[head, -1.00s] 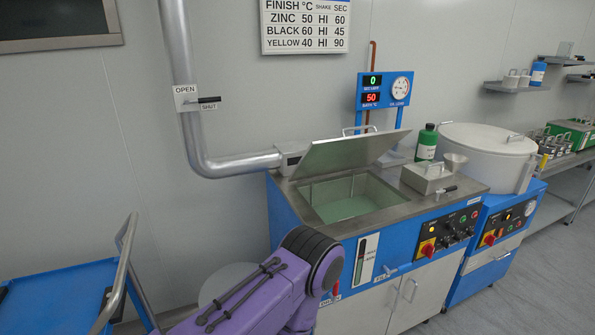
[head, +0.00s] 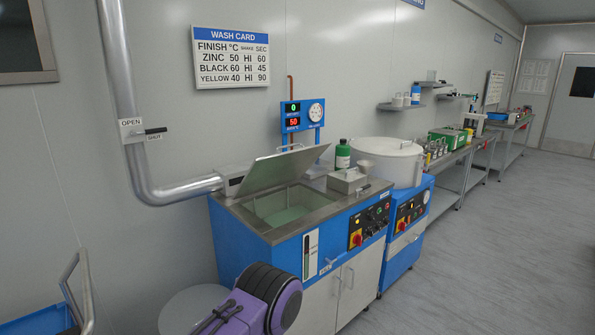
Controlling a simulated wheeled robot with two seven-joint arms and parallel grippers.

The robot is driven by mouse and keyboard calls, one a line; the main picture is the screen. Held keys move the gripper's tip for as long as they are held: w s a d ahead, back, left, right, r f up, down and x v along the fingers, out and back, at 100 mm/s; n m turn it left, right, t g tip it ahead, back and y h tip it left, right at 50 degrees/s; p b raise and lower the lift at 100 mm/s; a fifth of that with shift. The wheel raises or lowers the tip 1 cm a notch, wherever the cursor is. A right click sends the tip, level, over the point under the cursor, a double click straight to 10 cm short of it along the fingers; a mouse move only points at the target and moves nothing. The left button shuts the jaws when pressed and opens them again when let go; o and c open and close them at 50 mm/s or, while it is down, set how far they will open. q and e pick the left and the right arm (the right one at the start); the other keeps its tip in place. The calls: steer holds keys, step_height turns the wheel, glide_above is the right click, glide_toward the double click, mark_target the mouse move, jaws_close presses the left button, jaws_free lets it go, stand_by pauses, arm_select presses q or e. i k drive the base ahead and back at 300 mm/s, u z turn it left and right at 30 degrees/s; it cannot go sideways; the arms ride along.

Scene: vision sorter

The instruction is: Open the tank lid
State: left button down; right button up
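The tank lid (head: 284,168) is a flat metal plate with a handle on its far edge. It stands raised and tilted back over the wash tank (head: 234,202), hinged side toward the wall. The tank's opening (head: 285,205) is uncovered and shows pale green liquid. A purple and black link of my arm is low in the head view, in front of the tank. Neither of my grippers is in view, and nothing visible touches the lid.
A green bottle (head: 342,155) and a small metal box (head: 347,182) stand at the tank's right. A round white drum (head: 386,162) is beside them. A blue cart (head: 40,320) is at lower left. The floor (head: 480,260) at right is clear.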

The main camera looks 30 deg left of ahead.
mark_target(267, 172)
steer(key=z, duration=0.4)
steer(key=i, duration=1.55)
steer(key=u, duration=0.7)
